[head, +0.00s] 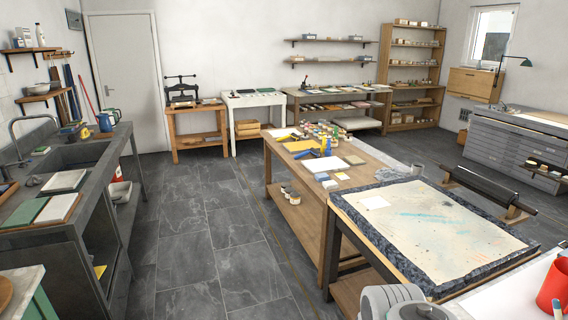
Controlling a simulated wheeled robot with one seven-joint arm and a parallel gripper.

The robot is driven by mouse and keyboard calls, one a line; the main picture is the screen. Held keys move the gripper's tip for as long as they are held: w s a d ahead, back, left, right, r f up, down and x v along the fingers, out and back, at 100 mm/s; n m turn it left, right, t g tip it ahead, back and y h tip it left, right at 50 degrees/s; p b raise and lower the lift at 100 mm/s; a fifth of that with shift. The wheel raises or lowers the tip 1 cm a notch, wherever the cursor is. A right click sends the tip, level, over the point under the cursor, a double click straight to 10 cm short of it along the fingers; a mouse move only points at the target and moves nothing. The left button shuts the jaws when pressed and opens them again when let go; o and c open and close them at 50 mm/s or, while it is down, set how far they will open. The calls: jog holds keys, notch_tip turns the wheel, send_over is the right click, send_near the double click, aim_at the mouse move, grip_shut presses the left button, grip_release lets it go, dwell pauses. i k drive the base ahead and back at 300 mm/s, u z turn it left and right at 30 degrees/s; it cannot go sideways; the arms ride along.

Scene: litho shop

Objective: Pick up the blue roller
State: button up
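A small blue object (327,147), which may be the blue roller, is on the long wooden table (350,184) in the middle of the room. It stands among small jars and cans, beside yellow sheets. It is too small to make out its shape for certain. Rounded grey-white parts at the bottom edge look like my own arm. My gripper is not in view.
A stone-topped table (440,226) adjoins the wooden table's near end. A dark cylinder (489,188) lies on a low wooden stand to the right. A sink counter (84,154) runs along the left. The tiled floor (205,230) between is clear.

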aim_at(301, 154)
jog(key=u, duration=0.15)
jog(key=i, duration=2.5)
jog(key=u, duration=0.55)
jog(key=i, duration=2.5)
jog(key=u, duration=0.2)
